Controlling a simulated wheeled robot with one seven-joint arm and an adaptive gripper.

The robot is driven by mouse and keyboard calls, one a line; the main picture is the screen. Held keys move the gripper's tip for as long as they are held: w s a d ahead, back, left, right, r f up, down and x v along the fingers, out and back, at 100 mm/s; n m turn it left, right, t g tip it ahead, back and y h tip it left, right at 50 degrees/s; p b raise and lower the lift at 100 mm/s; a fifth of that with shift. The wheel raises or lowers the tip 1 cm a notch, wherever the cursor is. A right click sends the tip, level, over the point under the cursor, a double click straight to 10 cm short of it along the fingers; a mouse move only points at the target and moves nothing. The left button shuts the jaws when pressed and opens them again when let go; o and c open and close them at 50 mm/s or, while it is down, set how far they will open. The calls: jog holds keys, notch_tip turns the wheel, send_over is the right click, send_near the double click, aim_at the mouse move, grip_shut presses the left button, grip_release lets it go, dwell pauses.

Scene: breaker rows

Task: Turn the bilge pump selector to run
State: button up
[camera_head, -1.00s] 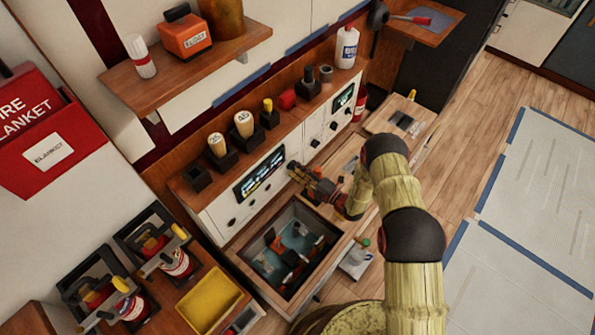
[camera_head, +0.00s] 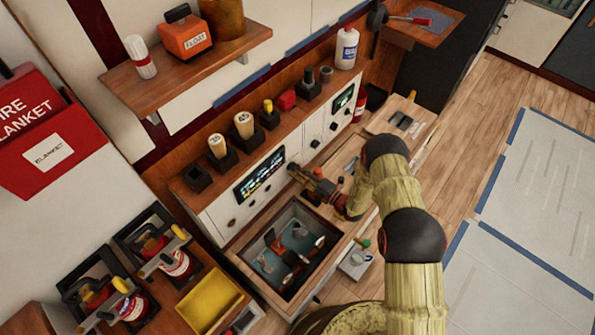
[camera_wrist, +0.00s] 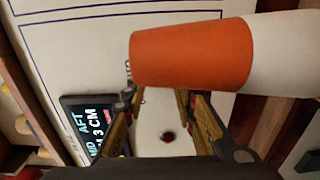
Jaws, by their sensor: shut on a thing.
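My gripper (camera_head: 292,168) is at the white panel (camera_head: 222,208), just right of the lit display (camera_head: 260,176). The knob at its fingertips is hidden, so the bilge pump selector's setting cannot be read. In the wrist view the two fingers of my gripper (camera_wrist: 155,95) reach to the panel, their tips partly covered by an orange tapered cylinder (camera_wrist: 190,55) with a white end (camera_wrist: 285,50). I cannot tell what that cylinder is. A small dark red round part (camera_wrist: 167,136) shows on the panel between the fingers. The display also shows in the wrist view (camera_wrist: 90,125).
Other dark knobs (camera_head: 315,143) sit on the panel to the right. An open bin (camera_head: 250,262) with loose items lies below my gripper. Sockets with yellow-topped plugs (camera_head: 243,125) line the ledge above. A yellow tray (camera_head: 209,300) stands lower left.

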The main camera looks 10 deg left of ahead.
jog(key=shift+m, duration=0.3)
jog(key=shift+m+b, duration=0.3)
jog(key=shift+m, duration=3.9)
jog(key=o, duration=1)
jog(key=shift+o, duration=0.8)
jog(key=shift+d, duration=0.1)
jog(key=v, duration=1.1)
jog(key=shift+s+d, duration=0.25)
jog(key=shift+d, duration=0.1)
